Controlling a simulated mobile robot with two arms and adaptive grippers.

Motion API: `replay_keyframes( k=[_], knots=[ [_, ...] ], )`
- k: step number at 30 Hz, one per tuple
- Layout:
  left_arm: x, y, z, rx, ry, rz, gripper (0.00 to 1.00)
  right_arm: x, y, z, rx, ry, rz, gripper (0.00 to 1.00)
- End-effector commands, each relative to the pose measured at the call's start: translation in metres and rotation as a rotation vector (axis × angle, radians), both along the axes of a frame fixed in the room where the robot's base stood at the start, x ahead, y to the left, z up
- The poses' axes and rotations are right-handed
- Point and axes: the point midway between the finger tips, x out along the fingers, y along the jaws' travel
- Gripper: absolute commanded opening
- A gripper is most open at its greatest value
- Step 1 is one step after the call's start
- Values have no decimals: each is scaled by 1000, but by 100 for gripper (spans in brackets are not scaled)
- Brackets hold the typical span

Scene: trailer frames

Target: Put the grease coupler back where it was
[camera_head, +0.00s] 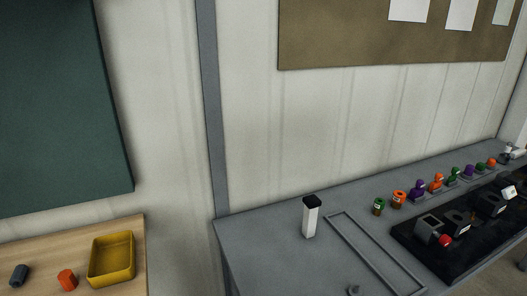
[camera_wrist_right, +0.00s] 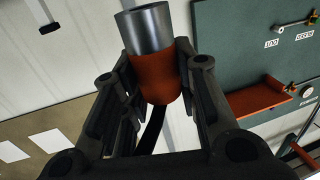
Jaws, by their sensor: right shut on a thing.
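The grease coupler (camera_wrist_right: 155,75), as I take it, is a cylinder with an orange-red sleeve and a bare grey metal end. My right gripper (camera_wrist_right: 152,82) is shut on its orange sleeve in the right wrist view. The metal end sticks out past the fingers toward the top of the picture. The coupler appears held in the air, with a pale panelled wall behind it. Neither gripper can be made out in the head view. My left gripper is not in view.
A wooden bench (camera_head: 128,266) holds a yellow tray (camera_head: 111,280), an orange cylinder (camera_head: 67,279) and a dark cylinder (camera_head: 19,274). A grey bench (camera_head: 265,245) holds a white black-topped bottle (camera_head: 311,217), an empty frame (camera_head: 360,240), several coloured pieces and a black mat (camera_head: 446,264). A green board (camera_wrist_right: 235,45) carries a red shelf (camera_wrist_right: 258,98).

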Motion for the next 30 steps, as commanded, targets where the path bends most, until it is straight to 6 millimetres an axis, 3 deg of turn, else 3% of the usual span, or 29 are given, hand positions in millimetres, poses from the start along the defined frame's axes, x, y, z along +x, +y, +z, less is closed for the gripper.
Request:
replay_keyframes(
  k=[9, 16, 21, 30],
  knots=[
    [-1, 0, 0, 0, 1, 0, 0, 31, -45, 11, 11, -19, -302, 0],
    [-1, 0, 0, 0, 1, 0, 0, 41, -80, 11, 6, -6, -498, 0],
    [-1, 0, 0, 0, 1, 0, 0, 42, -91, 10, 3, 2, -556, 0],
    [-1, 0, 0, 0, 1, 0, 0, 42, -92, 9, 1, 3, -560, 0]
  ],
)
